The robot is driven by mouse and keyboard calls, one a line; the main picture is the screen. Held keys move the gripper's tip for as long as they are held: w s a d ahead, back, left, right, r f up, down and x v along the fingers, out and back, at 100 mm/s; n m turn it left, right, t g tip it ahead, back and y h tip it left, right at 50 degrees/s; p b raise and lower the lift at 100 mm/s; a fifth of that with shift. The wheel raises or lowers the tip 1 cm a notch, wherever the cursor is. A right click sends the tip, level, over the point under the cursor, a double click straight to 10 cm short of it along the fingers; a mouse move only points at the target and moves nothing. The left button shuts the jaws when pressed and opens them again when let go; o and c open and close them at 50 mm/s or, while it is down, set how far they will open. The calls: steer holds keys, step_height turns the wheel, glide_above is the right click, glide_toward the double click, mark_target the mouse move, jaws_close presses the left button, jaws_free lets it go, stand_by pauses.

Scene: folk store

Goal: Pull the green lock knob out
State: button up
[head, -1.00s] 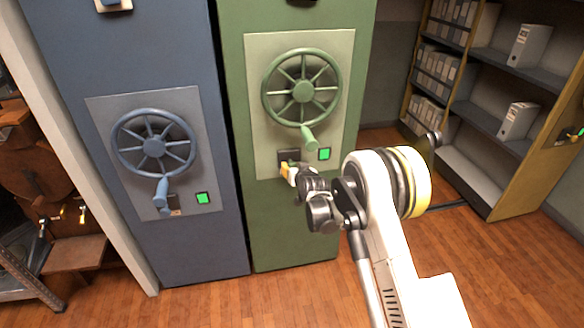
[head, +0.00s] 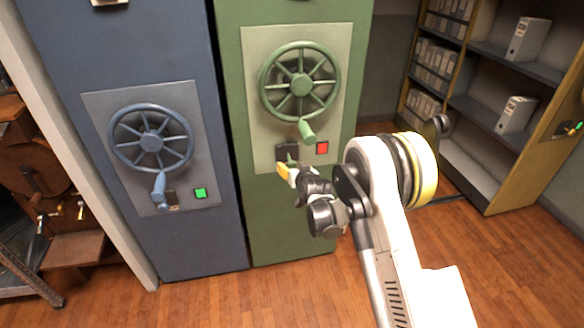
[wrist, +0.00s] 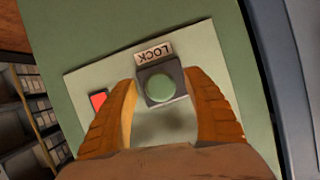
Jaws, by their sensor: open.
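The green lock knob (wrist: 160,89) sits on a dark square base under a "LOCK" label (wrist: 154,54) in the wrist view. In the head view the knob (head: 291,159) shows small and partly hidden behind my gripper, on the green cabinet's light panel. My gripper (wrist: 165,100) is open, with one orange finger on each side of the knob and gaps between. In the head view my gripper (head: 284,170) is just below and in front of the knob. The indicator (head: 322,148) to the right of the knob is red; it also shows red in the wrist view (wrist: 98,100).
A green handwheel (head: 300,84) with a downward handle (head: 306,130) is above the knob. A blue cabinet (head: 200,245) with its own wheel (head: 151,140) and a green indicator (head: 200,193) stands left. Shelves with binders (head: 520,115) stand right. Wooden floor is clear in front.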

steer(key=v, duration=1.2)
steer(key=shift+w, duration=0.1)
steer(key=s+d+r+g+h, duration=0.2)
steer(key=s+d+r, duration=0.85)
steer(key=r, duration=0.35)
steer(key=s+d+g+h, duration=0.1)
steer(key=s+d, duration=0.2)
steer(key=s, duration=0.5)
steer(key=s+d+m+g, duration=0.1)
steer(key=s+d, duration=0.2)
steer(key=s, duration=0.6)
steer(key=s+d+r+m+g+h, duration=0.1)
steer(key=s+d, duration=0.2)
steer(key=s, duration=0.6)
steer(key=shift+s+d+g+h, duration=0.2)
steer(key=shift+d+g+h, duration=0.1)
steer(key=shift+g, duration=0.1)
